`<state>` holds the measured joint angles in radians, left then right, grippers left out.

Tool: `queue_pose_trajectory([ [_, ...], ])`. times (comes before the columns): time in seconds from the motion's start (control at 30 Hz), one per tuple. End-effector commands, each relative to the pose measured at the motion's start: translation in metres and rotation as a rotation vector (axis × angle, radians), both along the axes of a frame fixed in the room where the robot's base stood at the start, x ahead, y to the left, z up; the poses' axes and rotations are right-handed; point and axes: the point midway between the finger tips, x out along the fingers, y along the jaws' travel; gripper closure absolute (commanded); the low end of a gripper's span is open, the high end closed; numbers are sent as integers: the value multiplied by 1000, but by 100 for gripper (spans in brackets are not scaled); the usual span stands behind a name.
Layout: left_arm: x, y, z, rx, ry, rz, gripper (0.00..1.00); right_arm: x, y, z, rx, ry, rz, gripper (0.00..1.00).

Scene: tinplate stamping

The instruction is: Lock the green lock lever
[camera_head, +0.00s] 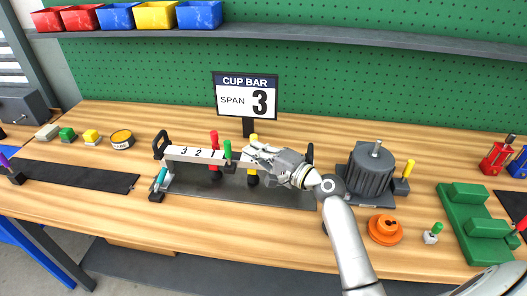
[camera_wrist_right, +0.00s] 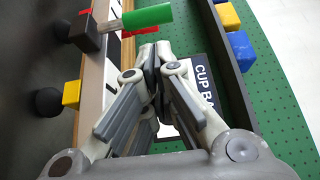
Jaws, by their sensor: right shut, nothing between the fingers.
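The green lock lever (camera_head: 227,150) stands upright at the front of the white numbered bar (camera_head: 190,154) in the head view. In the right wrist view the green handle (camera_wrist_right: 148,16) sits on a metal stem from a dark block, just beyond the fingertips. My right gripper (camera_head: 252,153) is shut and empty, right of the green lever; its closed fingertips (camera_wrist_right: 155,52) show below the handle in the wrist view. I see a small gap between them. My left gripper is not in view.
A red-handled piece (camera_head: 214,137) and a yellow-handled piece (camera_head: 253,140) stand close by the bar. The "CUP BAR SPAN 3" sign (camera_head: 246,96) is behind. A grey motor (camera_head: 370,172) and an orange round part (camera_head: 385,229) are to the right. The front table strip is clear.

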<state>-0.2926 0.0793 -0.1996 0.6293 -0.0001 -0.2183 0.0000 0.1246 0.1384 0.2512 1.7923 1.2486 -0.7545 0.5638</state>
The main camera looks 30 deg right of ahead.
Motion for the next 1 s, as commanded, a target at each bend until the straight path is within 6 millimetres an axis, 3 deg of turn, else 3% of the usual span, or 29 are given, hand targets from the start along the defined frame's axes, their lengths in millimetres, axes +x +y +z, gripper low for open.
queue_pose_trajectory([
  [0.2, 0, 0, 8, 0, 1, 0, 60, 30, 14, 2, 1, 0, 0, 100],
  [0.4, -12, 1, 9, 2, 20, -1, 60, 43, 20, 0, -1, 0, -1, 100],
  [1.0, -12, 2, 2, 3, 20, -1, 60, 45, 27, -2, -13, -19, 0, 100],
])
